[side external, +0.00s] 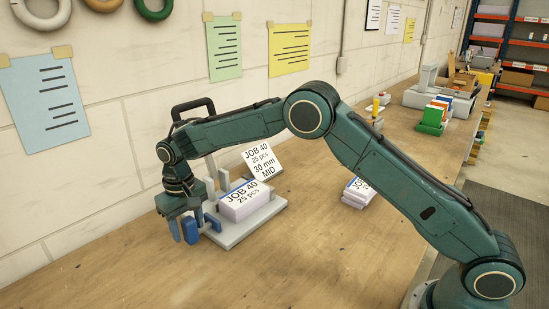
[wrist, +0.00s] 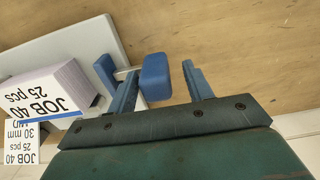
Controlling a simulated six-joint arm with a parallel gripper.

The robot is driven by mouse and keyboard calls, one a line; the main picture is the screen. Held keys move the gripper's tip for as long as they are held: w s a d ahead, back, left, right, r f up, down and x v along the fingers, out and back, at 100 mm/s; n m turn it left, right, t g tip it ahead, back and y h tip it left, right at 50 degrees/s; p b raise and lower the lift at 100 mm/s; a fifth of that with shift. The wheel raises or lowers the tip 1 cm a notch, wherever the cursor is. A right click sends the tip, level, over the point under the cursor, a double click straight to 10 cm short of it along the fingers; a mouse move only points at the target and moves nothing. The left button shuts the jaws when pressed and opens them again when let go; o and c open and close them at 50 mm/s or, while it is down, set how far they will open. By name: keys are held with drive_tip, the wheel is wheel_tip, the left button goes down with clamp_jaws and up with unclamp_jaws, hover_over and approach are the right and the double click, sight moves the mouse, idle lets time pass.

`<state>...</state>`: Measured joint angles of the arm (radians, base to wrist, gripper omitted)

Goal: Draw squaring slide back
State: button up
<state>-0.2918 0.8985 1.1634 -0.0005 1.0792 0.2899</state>
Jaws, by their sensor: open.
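The squaring slide has a blue knob (wrist: 155,77) on a short rod and a blue push plate (wrist: 104,72) at the edge of the grey jogging fixture (wrist: 80,42). In the side view the blue plate (side external: 212,222) stands at the near left end of the fixture, close to the booklet stack (side external: 248,205) labelled JOB 40, 25 pcs. My gripper (wrist: 160,72) is open, with one finger on each side of the knob. A gap shows between the knob and the right finger; contact on the left cannot be told. In the side view my gripper (side external: 184,228) is low by the fixture's left end.
A card (side external: 262,160) reading JOB 40, 25 pcs, 30 mm, MID stands behind the stack. Another small booklet stack (side external: 358,191) lies to the right. The bench (side external: 130,275) in front and left is clear. The wall is close behind.

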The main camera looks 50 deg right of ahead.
wheel_tip(320, 180, up, 13)
drive_tip(key=shift+f, duration=0.15)
idle(0.4)
drive_tip(key=s+d+r+t, duration=0.1)
drive_tip(key=s+d+r, duration=0.55)
drive_tip(key=s, duration=0.25)
drive_tip(key=s+d+r+t, duration=0.2)
drive_tip(key=s+d+r, duration=0.3)
drive_tip(key=s+r, duration=0.25)
drive_tip(key=s+d+f+t, duration=0.1)
drive_tip(key=s+d+f, duration=0.1)
drive_tip(key=s, duration=0.5)
drive_tip(key=s+d+f, duration=0.1)
drive_tip(key=s+f, duration=0.1)
drive_tip(key=s, duration=0.6)
drive_tip(key=s+d+f+t, duration=0.1)
drive_tip(key=s+d+f, duration=0.1)
drive_tip(key=s, duration=0.5)
drive_tip(key=shift+s+d+f+t, duration=0.3)
